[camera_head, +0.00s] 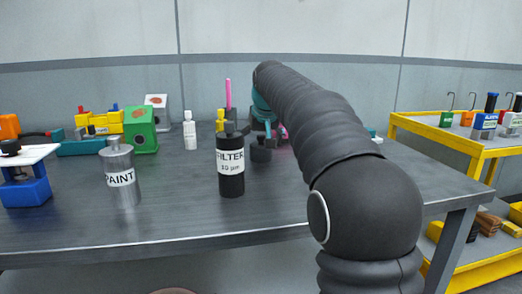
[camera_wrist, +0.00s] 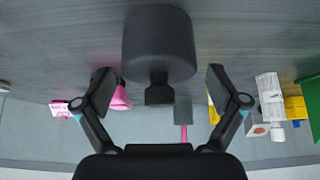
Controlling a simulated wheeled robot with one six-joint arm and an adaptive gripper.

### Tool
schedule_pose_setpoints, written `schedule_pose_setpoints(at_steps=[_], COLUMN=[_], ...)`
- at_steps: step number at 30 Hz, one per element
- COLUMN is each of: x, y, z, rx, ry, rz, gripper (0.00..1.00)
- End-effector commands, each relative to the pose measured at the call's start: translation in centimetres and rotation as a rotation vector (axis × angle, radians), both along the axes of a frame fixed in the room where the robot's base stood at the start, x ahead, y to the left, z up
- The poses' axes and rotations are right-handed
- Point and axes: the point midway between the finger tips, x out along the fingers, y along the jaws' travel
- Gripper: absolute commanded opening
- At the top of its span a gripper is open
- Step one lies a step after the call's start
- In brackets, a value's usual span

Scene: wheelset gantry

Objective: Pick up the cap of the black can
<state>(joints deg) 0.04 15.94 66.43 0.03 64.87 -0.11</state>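A short dark can (camera_head: 261,154) without a visible label stands on the table, with a narrower knob-like cap on top. In the wrist view, which is upside down, the can (camera_wrist: 158,35) fills the upper middle and its cap (camera_wrist: 159,92) points down the picture. My gripper (camera_wrist: 159,82) is open and empty, with one finger on each side of the cap in the picture. No contact shows. A taller black can (camera_head: 230,180) labelled FILTER, with a dark top, stands nearer the front. My arm partly hides the area behind the short can.
A silver PAINT can (camera_head: 121,188), a white bottle (camera_head: 190,135) and a green box (camera_head: 141,130) stand to the left. A pink object (camera_wrist: 121,97) is close to one finger in the wrist view. A yellow cart (camera_head: 440,136) is at right. The front of the table is mostly clear.

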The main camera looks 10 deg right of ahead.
Motion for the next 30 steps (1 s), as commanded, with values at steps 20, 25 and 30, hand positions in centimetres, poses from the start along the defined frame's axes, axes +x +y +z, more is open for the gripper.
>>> schedule_pose_setpoints(at_steps=[20,25,30], x=[0.0,0.0,0.0], y=[0.0,0.0,-1.2], z=[0.4,2.2,4.9], rx=[0.0,0.001,0.0], ry=[0.0,-0.001,0.0], rz=[0.0,-0.001,-0.006], gripper=[0.36,0.36,0.36])
